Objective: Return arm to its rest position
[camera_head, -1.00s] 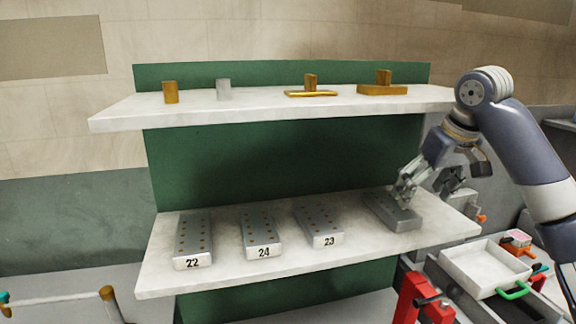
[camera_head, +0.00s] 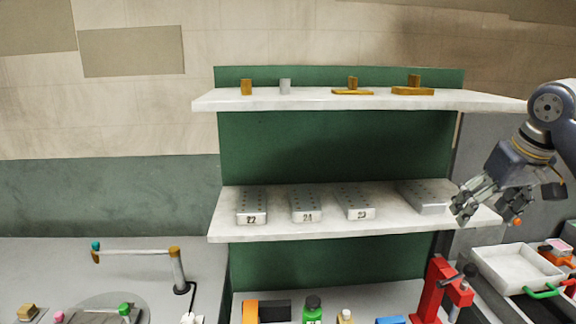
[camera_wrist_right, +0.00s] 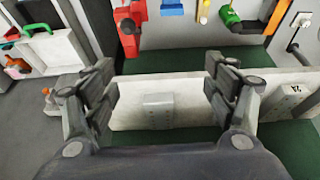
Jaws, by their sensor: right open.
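My right arm comes in from the right in the head view. Its gripper (camera_head: 466,204) is open and empty, in front of the right end of the lower shelf (camera_head: 300,232). In the right wrist view the open fingers (camera_wrist_right: 160,95) stand apart with nothing between them. A grey block (camera_head: 425,196) sits on the shelf just left of the gripper; it also shows beyond the fingers in the wrist view (camera_wrist_right: 158,110). Blocks marked 22 (camera_head: 251,205), 24 (camera_head: 305,204) and probably 23 (camera_head: 355,202) stand further left. My left gripper is not in view.
The upper shelf (camera_head: 330,104) holds small brass and grey pieces. A red press (camera_head: 436,290) stands below the shelves at the right, near a white tray (camera_head: 515,268). A lamp-like arm (camera_head: 140,252) is at the left.

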